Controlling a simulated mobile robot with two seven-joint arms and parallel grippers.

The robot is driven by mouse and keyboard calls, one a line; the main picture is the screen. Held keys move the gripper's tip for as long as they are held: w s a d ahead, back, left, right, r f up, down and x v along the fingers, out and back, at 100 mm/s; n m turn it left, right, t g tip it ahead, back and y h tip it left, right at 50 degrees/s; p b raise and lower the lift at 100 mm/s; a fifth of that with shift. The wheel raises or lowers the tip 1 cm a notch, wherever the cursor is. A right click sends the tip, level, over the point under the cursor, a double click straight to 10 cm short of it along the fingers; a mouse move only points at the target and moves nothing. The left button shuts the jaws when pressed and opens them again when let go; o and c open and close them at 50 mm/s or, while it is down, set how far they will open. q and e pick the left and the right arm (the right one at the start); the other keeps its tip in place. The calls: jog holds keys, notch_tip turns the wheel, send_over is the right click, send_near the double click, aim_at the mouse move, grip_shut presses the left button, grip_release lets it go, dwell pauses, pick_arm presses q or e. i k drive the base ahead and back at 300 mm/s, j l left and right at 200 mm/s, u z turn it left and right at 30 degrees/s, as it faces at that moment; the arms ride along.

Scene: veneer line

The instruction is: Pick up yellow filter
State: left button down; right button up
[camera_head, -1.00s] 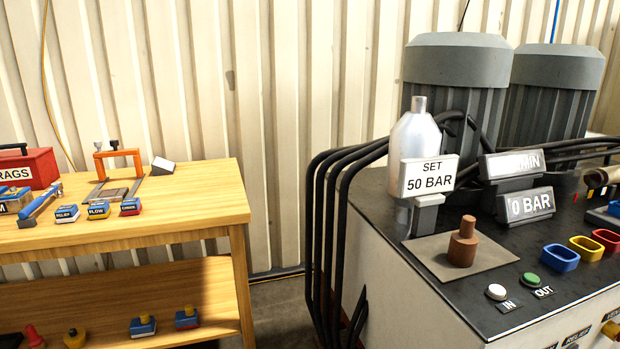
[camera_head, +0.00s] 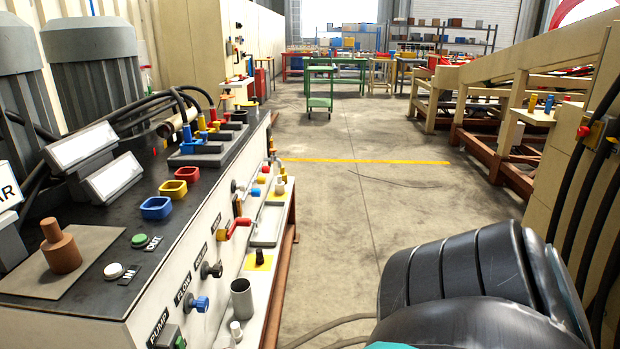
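I cannot tell for sure which thing is the yellow filter. Yellow things in view are an open yellow cup (camera_head: 187,174) on the black top of the hydraulic unit and a small yellow plate (camera_head: 258,261) with a dark peg on the unit's side ledge. Small yellow parts also show further along the unit, too small to name. Neither of my grippers is in view. A large black, ribbed arm link of mine fills the lower right, with no fingers showing.
A clear concrete aisle (camera_head: 350,215) leads to a green cart (camera_head: 319,100). A beige frame machine (camera_head: 500,75) stands on the right.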

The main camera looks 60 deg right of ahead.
aim_at(282, 172)
jog(key=z, duration=1.9)
jog(key=i+l+z, duration=0.35)
jog(key=i+l, duration=0.2)
jog(key=i+l+z, duration=0.3)
jog(key=i+l, duration=0.35)
jog(key=i+u, duration=0.15)
jog(key=i, duration=0.55)
jog(key=i+l+u, duration=0.2)
jog(key=i, duration=0.45)
jog(key=i+u, duration=0.1)
jog(key=i, duration=0.6)
jog(key=i+l+u, duration=0.1)
jog(key=i, duration=0.6)
jog(key=i+l+u, duration=0.15)
jog(key=i+u, duration=0.35)
jog(key=i+l+u, duration=0.3)
jog(key=u, duration=0.2)
jog(key=i+l+u, duration=0.15)
jog(key=u, duration=0.2)
jog(key=i+l+u, duration=0.2)
jog(key=u, duration=0.2)
jog(key=i+l+u, duration=0.15)
jog(key=l+u, duration=0.2)
